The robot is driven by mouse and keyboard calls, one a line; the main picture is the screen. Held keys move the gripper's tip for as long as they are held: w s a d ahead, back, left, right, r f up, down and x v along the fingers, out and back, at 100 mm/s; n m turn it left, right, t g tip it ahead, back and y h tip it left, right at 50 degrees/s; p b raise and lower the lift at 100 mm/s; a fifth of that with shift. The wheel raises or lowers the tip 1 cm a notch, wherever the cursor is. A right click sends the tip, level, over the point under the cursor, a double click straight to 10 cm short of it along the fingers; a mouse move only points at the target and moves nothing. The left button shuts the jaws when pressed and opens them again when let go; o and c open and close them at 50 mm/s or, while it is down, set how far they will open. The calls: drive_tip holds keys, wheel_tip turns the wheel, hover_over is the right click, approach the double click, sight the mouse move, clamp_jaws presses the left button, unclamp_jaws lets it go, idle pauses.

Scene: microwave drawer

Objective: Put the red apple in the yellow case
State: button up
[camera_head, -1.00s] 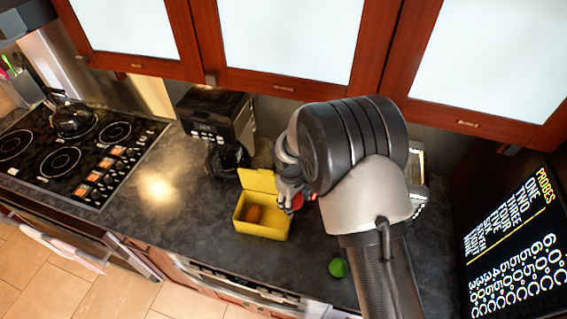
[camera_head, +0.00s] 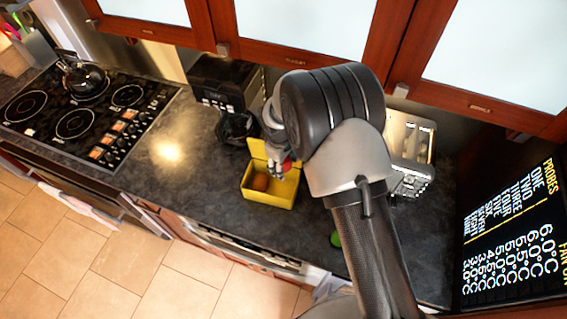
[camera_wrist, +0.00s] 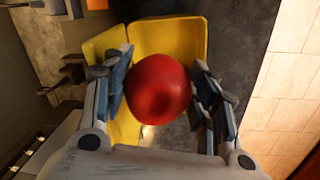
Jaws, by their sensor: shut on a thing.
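The red apple (camera_wrist: 158,88) is held between the two fingers of my gripper (camera_wrist: 163,90) in the wrist view. In the head view only a bit of the apple (camera_head: 287,164) shows beside my gripper (camera_head: 281,168). The yellow case (camera_head: 269,196) stands open on the dark counter, its lid raised at the back. A brown, egg-like object (camera_head: 261,182) lies inside it. My gripper is at the case's back right, over or close to its rim. In the wrist view the yellow case (camera_wrist: 180,35) is behind the apple, which hides part of it.
A green round object (camera_head: 336,239) lies on the counter, partly hidden by my arm. A black object (camera_head: 236,128) stands behind the case, near a black appliance (camera_head: 222,83). A metallic appliance (camera_head: 411,150) is at the right. The counter left of the case is clear.

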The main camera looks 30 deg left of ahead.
drive_tip(key=b, duration=1.2)
hover_over(285, 192)
drive_tip(key=shift+s+a+f, duration=0.1)
drive_tip(key=shift+f, duration=3.7)
drive_tip(key=shift+s+a+f, duration=0.1)
drive_tip(key=shift+f, duration=3.65)
drive_tip(key=shift+d, duration=0.1)
drive_tip(key=o, duration=1.2)
